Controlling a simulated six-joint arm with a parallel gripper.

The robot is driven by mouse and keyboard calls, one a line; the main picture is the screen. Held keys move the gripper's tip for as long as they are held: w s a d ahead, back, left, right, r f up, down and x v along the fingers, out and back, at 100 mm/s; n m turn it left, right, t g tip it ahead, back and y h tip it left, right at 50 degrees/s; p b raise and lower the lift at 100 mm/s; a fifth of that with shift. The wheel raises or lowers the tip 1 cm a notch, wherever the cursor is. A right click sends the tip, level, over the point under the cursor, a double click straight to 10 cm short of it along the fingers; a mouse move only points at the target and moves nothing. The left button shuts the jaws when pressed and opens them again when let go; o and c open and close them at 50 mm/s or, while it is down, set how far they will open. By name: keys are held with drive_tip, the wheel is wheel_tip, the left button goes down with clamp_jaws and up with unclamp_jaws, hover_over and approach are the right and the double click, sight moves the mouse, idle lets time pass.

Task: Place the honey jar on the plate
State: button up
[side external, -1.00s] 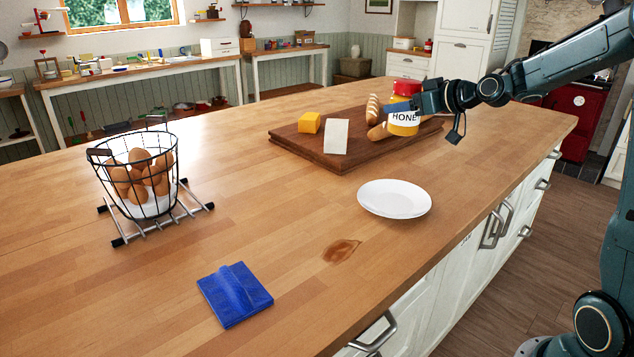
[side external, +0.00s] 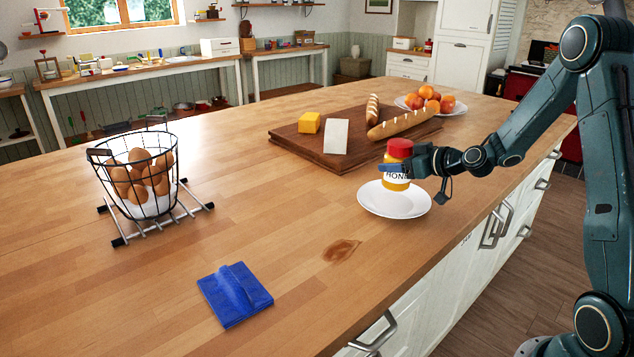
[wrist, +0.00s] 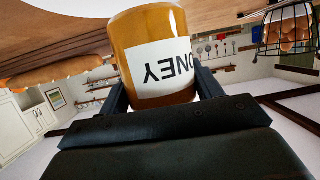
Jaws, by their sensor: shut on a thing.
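The honey jar (side external: 397,177), yellow with a red lid and a white label, is upright over the white plate (side external: 375,204). My gripper (side external: 396,170) is shut on the jar from the right side. In the wrist view the jar (wrist: 150,45) sits between the two fingers (wrist: 160,90), with its label upside down in that picture. The jar's base is over the middle of the plate; I cannot tell whether it touches the plate or hangs slightly above it.
A wooden board (side external: 345,160) behind the plate holds bread (side external: 405,122), cheese (side external: 309,122) and a white card (side external: 336,137). A fruit plate (side external: 452,109) stands behind. An egg basket (side external: 137,180) is at left, a blue cloth (side external: 235,295) in front.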

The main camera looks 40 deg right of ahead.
sight(396, 180)
drive_tip(key=shift+f, duration=0.6)
drive_tip(key=shift+f, duration=1.9)
drive_tip(key=shift+f, duration=0.15)
drive_tip(key=o, duration=1.4)
drive_tip(key=shift+c, duration=0.2)
drive_tip(key=v, duration=1.2)
